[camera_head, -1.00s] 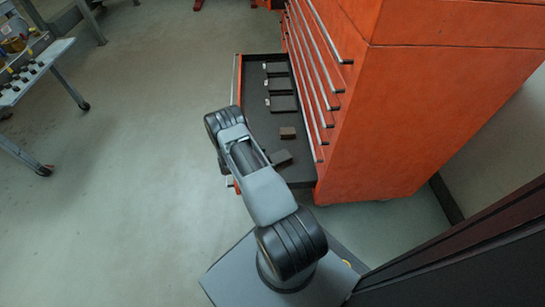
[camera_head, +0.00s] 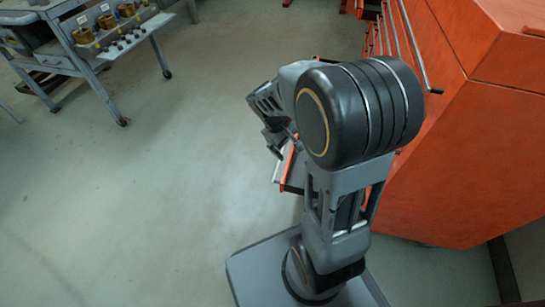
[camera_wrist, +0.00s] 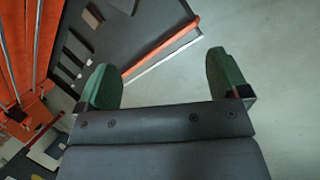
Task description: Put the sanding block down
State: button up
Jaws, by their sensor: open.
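A small brown block (camera_wrist: 92,17), which looks like the sanding block, lies on the dark floor of the open drawer (camera_wrist: 150,25) in the wrist view. A dark grey piece (camera_wrist: 123,5) lies beside it, cut by the top edge. My gripper (camera_wrist: 163,80) is open, with nothing between its green-padded fingers. It is apart from the block, with the drawer's orange and silver edge beyond the fingers. In the head view my gripper (camera_head: 276,140) hangs at the left of my arm, by the drawer's edge (camera_head: 287,165). My arm hides most of the drawer and the block there.
The orange cabinet (camera_head: 470,150) stands to the right, close to my arm. A grey trolley (camera_head: 90,45) with brass-coloured parts stands at the upper left. The floor between them is clear.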

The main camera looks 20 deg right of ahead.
jog(key=s+a+r+m+t+y, duration=0.3)
jog(key=s+a+r, duration=0.3)
jog(key=a, duration=0.3)
jog(key=shift+s+t+y, duration=0.5)
jog(key=shift+s+y, duration=0.1)
jog(key=shift+s, duration=0.1)
jog(key=shift+r, duration=0.1)
